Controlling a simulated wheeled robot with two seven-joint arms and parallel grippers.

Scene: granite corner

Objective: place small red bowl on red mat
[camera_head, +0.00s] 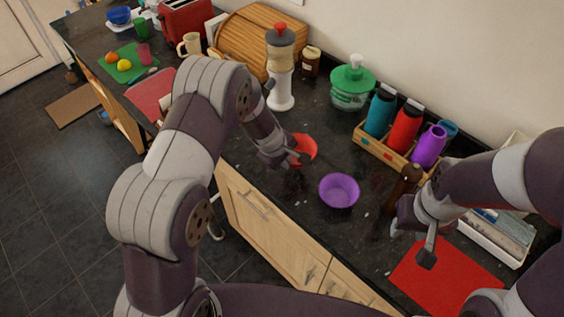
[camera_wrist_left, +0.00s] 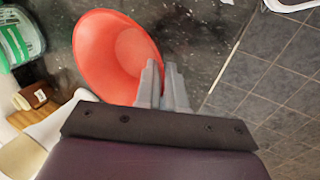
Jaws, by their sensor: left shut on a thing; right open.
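The small red bowl (camera_head: 306,146) is at my left gripper (camera_head: 288,160) over the dark counter. In the left wrist view my left fingers (camera_wrist_left: 164,88) are shut on the rim of the red bowl (camera_wrist_left: 105,50), whose inside faces the camera. The arm hides part of it in the head view, and I cannot tell if it clears the counter. The red mat (camera_head: 440,278) lies flat at the counter's front right, partly covered by my right arm. My right gripper (camera_head: 412,240) is open and empty above the mat's far left edge.
A purple bowl (camera_head: 339,190) stands between my grippers. A brown wooden mill (camera_head: 406,182) and a wooden crate (camera_head: 378,148) of bottles stand behind. A white mill (camera_head: 280,80) and green-lidded jar (camera_head: 352,82) are further back. Another red mat (camera_head: 150,92) lies at left.

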